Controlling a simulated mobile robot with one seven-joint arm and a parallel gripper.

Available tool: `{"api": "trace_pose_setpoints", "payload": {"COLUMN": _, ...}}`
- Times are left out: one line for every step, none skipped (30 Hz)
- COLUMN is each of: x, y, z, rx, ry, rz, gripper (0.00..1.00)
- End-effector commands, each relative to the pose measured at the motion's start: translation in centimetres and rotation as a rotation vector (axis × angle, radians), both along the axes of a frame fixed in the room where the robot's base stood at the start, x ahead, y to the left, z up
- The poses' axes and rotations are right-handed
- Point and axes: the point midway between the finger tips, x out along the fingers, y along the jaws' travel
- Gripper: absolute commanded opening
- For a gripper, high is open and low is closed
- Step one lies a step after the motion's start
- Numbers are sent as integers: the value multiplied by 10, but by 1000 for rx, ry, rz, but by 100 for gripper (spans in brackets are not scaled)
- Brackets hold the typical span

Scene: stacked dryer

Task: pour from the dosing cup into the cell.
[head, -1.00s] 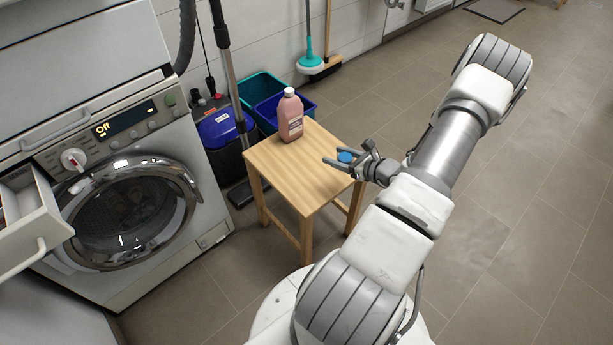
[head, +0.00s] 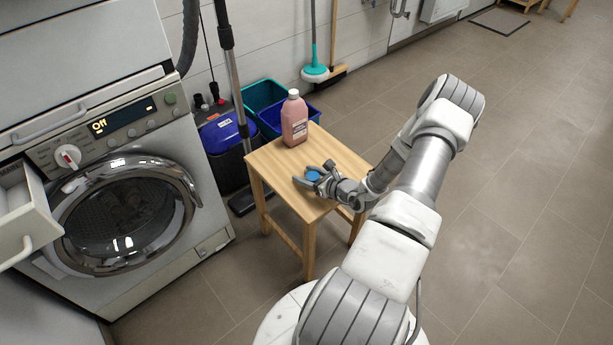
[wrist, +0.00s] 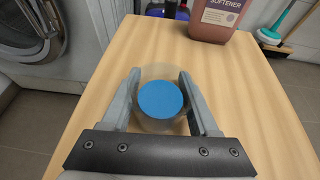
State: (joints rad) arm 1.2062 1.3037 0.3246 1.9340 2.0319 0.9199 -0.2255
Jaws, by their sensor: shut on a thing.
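My gripper (head: 313,177) is shut on the dosing cup (head: 313,175), over the wooden stool. In the wrist view the cup (wrist: 160,100) is clear-walled with blue liquid in it and looks upright between the two fingers (wrist: 160,95). I cannot tell whether its base touches the stool top. The cell is most likely in the open detergent drawer (head: 22,215) at the left edge of the head view, on the washing machine; the drawer's inside is only partly visible. The cup is well to the right of the drawer.
A pink softener bottle (head: 294,119) stands on the back of the wooden stool (head: 270,164). The washing machine (head: 120,200) has its round door shut and its display reads Off. Buckets (head: 268,100) and a vacuum hose stand behind the stool. Floor is free at right.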

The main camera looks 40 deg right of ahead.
Motion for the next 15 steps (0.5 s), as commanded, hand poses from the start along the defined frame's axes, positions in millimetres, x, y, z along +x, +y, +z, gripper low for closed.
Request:
{"api": "trace_pose_setpoints", "payload": {"x": 0, "y": 0, "z": 2, "rx": -1, "ry": -1, "rz": 0, "gripper": 4}}
{"api": "trace_pose_setpoints", "payload": {"x": 0, "y": 0, "z": 2, "rx": -1, "ry": -1, "rz": 0, "gripper": 4}}
{"api": "trace_pose_setpoints", "payload": {"x": 0, "y": 0, "z": 2, "rx": -1, "ry": -1, "rz": 0, "gripper": 4}}
{"api": "trace_pose_setpoints", "payload": {"x": 0, "y": 0, "z": 2, "rx": -1, "ry": -1, "rz": 0, "gripper": 4}}
{"api": "trace_pose_setpoints", "payload": {"x": 0, "y": 0, "z": 1, "rx": -1, "ry": -1, "rz": 0, "gripper": 4}}
{"api": "trace_pose_setpoints", "payload": {"x": 0, "y": 0, "z": 0, "rx": -1, "ry": -1, "rz": 0, "gripper": 4}}
{"api": "trace_pose_setpoints", "payload": {"x": 0, "y": 0, "z": -1, "rx": -1, "ry": -1, "rz": 0, "gripper": 4}}
{"api": "trace_pose_setpoints", "payload": {"x": 0, "y": 0, "z": -3, "rx": -1, "ry": -1, "rz": 0, "gripper": 4}}
{"api": "trace_pose_setpoints", "payload": {"x": 0, "y": 0, "z": -4, "rx": -1, "ry": -1, "rz": 0, "gripper": 4}}
{"api": "trace_pose_setpoints", "payload": {"x": 0, "y": 0, "z": -4, "rx": 0, "ry": 0, "rz": 0, "gripper": 63}}
{"api": "trace_pose_setpoints", "payload": {"x": 0, "y": 0, "z": -3, "rx": 0, "ry": 0, "rz": 0, "gripper": 68}}
{"api": "trace_pose_setpoints", "payload": {"x": 0, "y": 0, "z": -3, "rx": 0, "ry": 0, "rz": 0, "gripper": 75}}
{"api": "trace_pose_setpoints", "payload": {"x": 0, "y": 0, "z": -3, "rx": 0, "ry": 0, "rz": 0, "gripper": 81}}
{"api": "trace_pose_setpoints", "payload": {"x": 0, "y": 0, "z": -3, "rx": 0, "ry": 0, "rz": 0, "gripper": 86}}
{"api": "trace_pose_setpoints", "payload": {"x": 0, "y": 0, "z": -3, "rx": 0, "ry": 0, "rz": 0, "gripper": 91}}
